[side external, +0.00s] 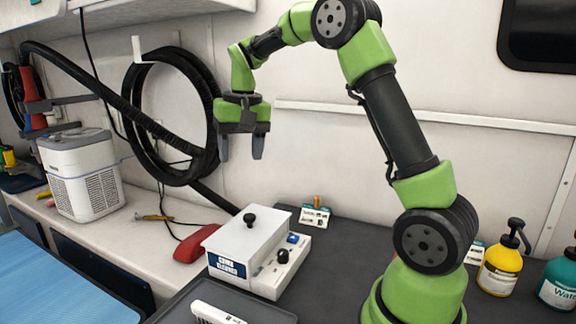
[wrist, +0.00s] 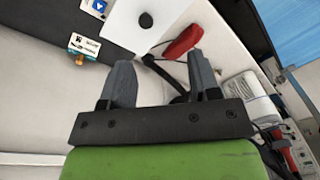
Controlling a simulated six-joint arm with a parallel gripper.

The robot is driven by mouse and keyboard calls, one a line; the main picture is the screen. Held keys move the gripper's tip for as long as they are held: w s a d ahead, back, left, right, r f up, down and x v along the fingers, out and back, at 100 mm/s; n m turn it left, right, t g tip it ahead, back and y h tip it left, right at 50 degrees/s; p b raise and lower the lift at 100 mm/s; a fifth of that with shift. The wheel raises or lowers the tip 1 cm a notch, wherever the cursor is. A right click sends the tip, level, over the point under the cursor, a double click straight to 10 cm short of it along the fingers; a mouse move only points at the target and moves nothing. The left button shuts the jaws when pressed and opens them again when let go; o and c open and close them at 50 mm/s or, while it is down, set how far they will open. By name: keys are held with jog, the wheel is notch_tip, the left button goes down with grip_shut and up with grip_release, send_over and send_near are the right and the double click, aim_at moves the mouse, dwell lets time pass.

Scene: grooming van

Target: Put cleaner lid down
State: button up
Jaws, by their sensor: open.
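The cleaner (side external: 262,275) is a white box with a blue label, a black dial and a blue switch, standing on the dark counter. Its white lid (side external: 262,233), with a black knob (side external: 250,218), lies across the top of the box, apparently flat and down. In the wrist view the lid (wrist: 165,12) and its knob (wrist: 146,20) show beyond the fingertips. My gripper (side external: 242,155) is open and empty, well above the lid and apart from it; its two spread fingers also show in the wrist view (wrist: 160,65).
A red handset-like object (side external: 195,243) lies left of the cleaner. A small labelled card (side external: 315,215) stands behind it, a dark tray (side external: 240,305) in front. A black coiled hose (side external: 140,110) hangs on the wall behind my gripper. Pump bottles (side external: 500,268) stand far right.

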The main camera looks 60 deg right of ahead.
jog(key=s+a+r+n+t, duration=0.2)
jog(key=s+a+r+t, duration=0.1)
jog(key=s+a+r, duration=0.4)
jog(key=s+a+f+n+t+y, duration=0.2)
jog(key=s+a, duration=0.5)
jog(key=s, duration=0.5)
jog(key=shift+s+f+t, duration=0.15)
jog(key=shift+f+t, duration=0.25)
jog(key=shift+t, duration=0.1)
jog(key=shift+c, duration=0.3)
